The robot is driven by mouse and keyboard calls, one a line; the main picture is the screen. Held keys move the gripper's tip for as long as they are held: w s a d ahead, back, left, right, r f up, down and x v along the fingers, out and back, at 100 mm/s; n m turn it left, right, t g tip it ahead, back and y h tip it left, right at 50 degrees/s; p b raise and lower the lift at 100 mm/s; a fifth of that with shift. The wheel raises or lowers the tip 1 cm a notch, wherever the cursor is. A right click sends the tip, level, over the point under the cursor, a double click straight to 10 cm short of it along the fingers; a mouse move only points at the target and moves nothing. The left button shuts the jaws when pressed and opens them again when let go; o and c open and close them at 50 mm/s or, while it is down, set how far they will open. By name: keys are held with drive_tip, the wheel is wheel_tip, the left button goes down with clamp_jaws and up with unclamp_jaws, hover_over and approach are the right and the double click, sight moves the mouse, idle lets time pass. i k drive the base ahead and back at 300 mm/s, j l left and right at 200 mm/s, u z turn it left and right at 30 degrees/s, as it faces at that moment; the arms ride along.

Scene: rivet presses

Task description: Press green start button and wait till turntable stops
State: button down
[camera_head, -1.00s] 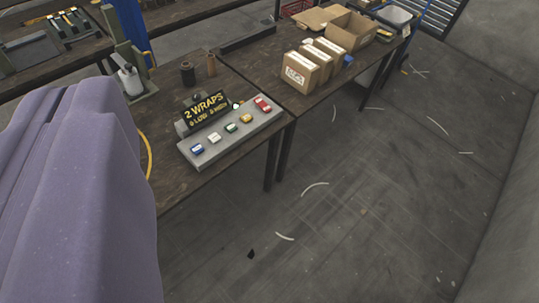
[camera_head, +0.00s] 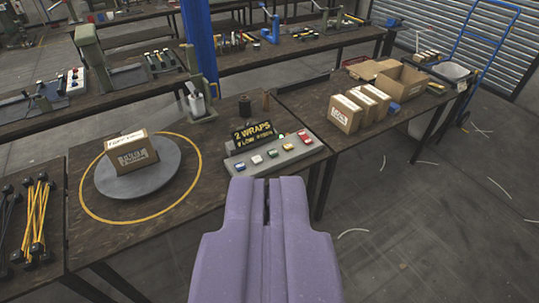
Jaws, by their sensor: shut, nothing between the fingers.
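The button panel (camera_head: 262,171) stands on the bench edge with a row of coloured buttons and a black sign reading "2 WRAPS".
Several closed boxes (camera_head: 346,114) and an open carton (camera_head: 403,80) stand on the bench at right. Yellow and black tools (camera_head: 36,215) lie at far left. The floor at right is mostly clear.

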sight(273, 153)
drive_tip(key=i+l+u, duration=0.15)
drive_tip(key=i+l, duration=0.15)
drive_tip(key=i+l+u, duration=0.1)
drive_tip(key=i+l, duration=0.2)
drive_tip(key=i+l+u, duration=0.15)
drive_tip(key=i+l, duration=0.2)
drive_tip(key=i+l+u, duration=0.1)
drive_tip(key=i+l, duration=0.25)
drive_tip(key=i+l+u, duration=0.15)
drive_tip(key=l, duration=0.3)
drive_tip(key=i+l+u, duration=0.1)
drive_tip(key=i+l, duration=0.3)
drive_tip(key=i+l+u, duration=0.15)
drive_tip(key=l, duration=0.35)
drive_tip(key=i+l+u, duration=0.1)
drive_tip(key=i+l, duration=0.2)
drive_tip(key=l, duration=0.2)
